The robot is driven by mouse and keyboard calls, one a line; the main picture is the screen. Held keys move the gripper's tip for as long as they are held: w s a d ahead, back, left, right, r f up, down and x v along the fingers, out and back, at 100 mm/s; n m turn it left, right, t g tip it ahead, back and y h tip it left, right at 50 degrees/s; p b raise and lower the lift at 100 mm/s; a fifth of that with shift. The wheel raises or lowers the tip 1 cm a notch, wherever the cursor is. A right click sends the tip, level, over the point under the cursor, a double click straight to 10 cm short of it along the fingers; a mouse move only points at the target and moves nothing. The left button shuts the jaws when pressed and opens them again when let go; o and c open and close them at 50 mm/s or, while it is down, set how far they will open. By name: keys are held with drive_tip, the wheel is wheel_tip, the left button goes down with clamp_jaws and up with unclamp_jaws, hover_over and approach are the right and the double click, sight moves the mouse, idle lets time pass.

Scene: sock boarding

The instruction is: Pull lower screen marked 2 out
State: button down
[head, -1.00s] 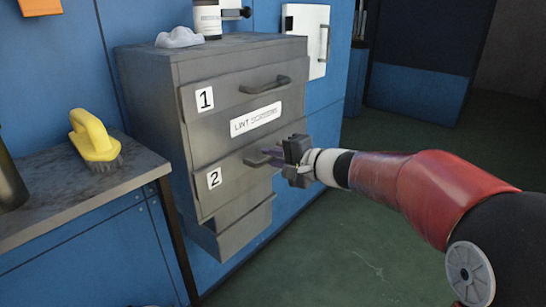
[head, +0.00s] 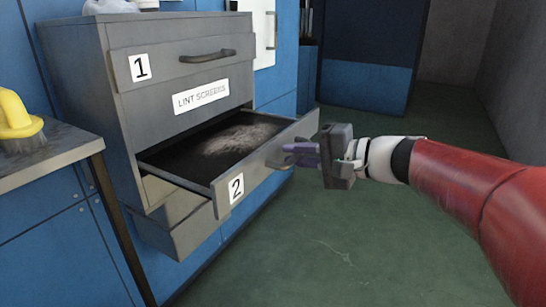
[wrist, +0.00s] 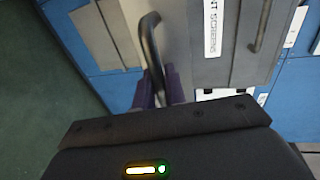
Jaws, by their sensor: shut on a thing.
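The lower screen marked 2 (head: 222,194) is slid well out of the grey cabinet (head: 75,75) in the head view. Its dark inside shows, with a patch of pale lint (head: 240,138) on it. My gripper (head: 290,155) is at the right part of its front and is shut on the screen's handle. In the wrist view the purple fingers (wrist: 160,88) close around the dark curved handle (wrist: 150,40). The upper screen marked 1 (head: 140,68) is shut, with its own handle (head: 207,56).
A bench (head: 60,155) with a yellow brush (head: 18,118) stands at the left, close to the cabinet. A label reading LINT SCREENS (head: 201,97) is on the cabinet front. The green floor (head: 350,240) in front and to the right is clear.

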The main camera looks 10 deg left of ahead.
drive_tip(key=shift+s+d, duration=0.25)
drive_tip(key=shift+d, duration=0.4)
drive_tip(key=c, duration=1.8)
unclamp_jaws()
drive_tip(key=v, duration=0.7)
drive_tip(key=shift+s+d, duration=0.15)
drive_tip(key=shift+d, duration=0.2)
